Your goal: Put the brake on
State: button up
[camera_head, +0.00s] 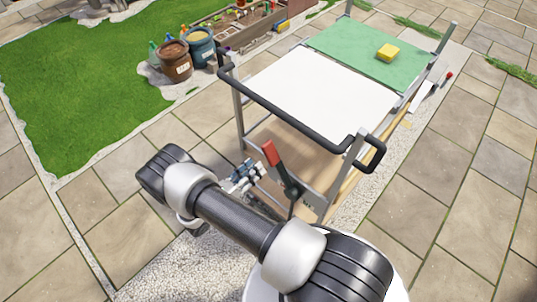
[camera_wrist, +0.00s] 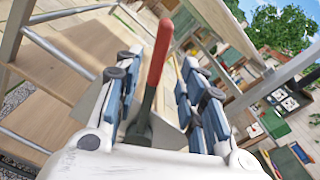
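The brake lever has a red grip (camera_head: 270,153) on a dark shaft, mounted on a grey plate at the near end of the cart (camera_head: 310,85). In the head view the lever leans up and to the left. My gripper (camera_head: 246,175) is just left of the lever. In the wrist view the red grip (camera_wrist: 159,52) stands between my two fingers (camera_wrist: 163,75), with its dark shaft running down toward the palm. The fingers are open, with visible gaps on both sides of the lever. Contact is not evident.
The cart has a black push handle (camera_head: 283,116), a green mat (camera_head: 350,52) and a yellow block (camera_head: 388,52) on top. Two pots (camera_head: 175,62) (camera_head: 201,46) stand beyond it to the left. Paving and gravel lie around the cart; grass (camera_head: 85,85) is at left.

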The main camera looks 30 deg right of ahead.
aim_at(266, 157)
jog(key=x, duration=0.8)
jog(key=shift+w+d+b, duration=0.1)
jog(key=shift+d+b, duration=0.15)
jog(key=shift+b, duration=0.05)
jog(key=shift+c, duration=0.6)
grip_shut()
